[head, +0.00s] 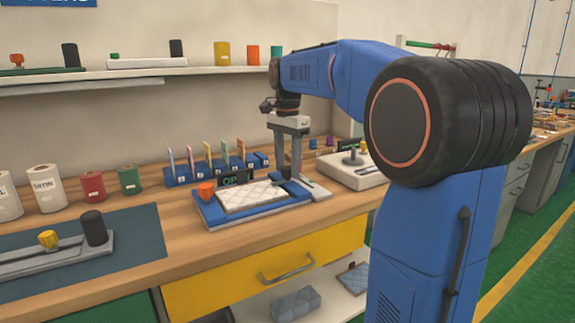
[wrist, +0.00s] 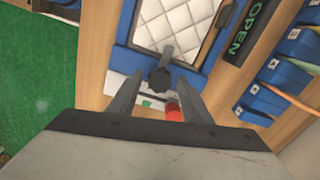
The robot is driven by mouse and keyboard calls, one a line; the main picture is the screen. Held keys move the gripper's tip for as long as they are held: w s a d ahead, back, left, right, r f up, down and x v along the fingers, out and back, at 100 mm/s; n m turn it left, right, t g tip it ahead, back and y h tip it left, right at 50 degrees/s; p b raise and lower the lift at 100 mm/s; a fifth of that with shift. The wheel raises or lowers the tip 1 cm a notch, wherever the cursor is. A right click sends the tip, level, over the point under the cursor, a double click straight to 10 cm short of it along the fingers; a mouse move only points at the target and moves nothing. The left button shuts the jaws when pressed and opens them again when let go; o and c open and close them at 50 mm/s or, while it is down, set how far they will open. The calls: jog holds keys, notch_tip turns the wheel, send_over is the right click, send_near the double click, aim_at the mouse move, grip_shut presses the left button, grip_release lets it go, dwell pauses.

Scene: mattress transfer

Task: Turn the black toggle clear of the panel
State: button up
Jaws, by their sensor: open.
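The black toggle (wrist: 160,80) shows in the wrist view as a dark knob with a short grey bar. The bar points up across the blue frame, and its tip reaches the edge of the panel. The white quilted panel (head: 252,196) lies in a blue fixture (head: 218,216) on the bench; it also shows in the wrist view (wrist: 172,25). My gripper (wrist: 159,77) is open, one finger on each side of the toggle. Contact cannot be told. In the head view my gripper (head: 290,172) points down at the fixture's right end, where the toggle is not clearly visible.
An orange knob (head: 206,190) stands at the fixture's left end. An OPEN sign (wrist: 248,30) and a blue rack with several cards (head: 215,168) are behind the fixture. A grey box with a black knob (head: 352,168) stands to the right. Bare bench lies in front.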

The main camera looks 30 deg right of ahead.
jog(key=c, duration=1.1)
jog(key=shift+o, duration=0.2)
jog(key=shift+n, duration=0.5)
jog(key=n, duration=0.3)
jog(key=shift+n, duration=0.4)
jog(key=n, duration=0.4)
jog(key=shift+n, duration=0.3)
jog(key=n, duration=0.4)
jog(key=shift+n, duration=2.2)
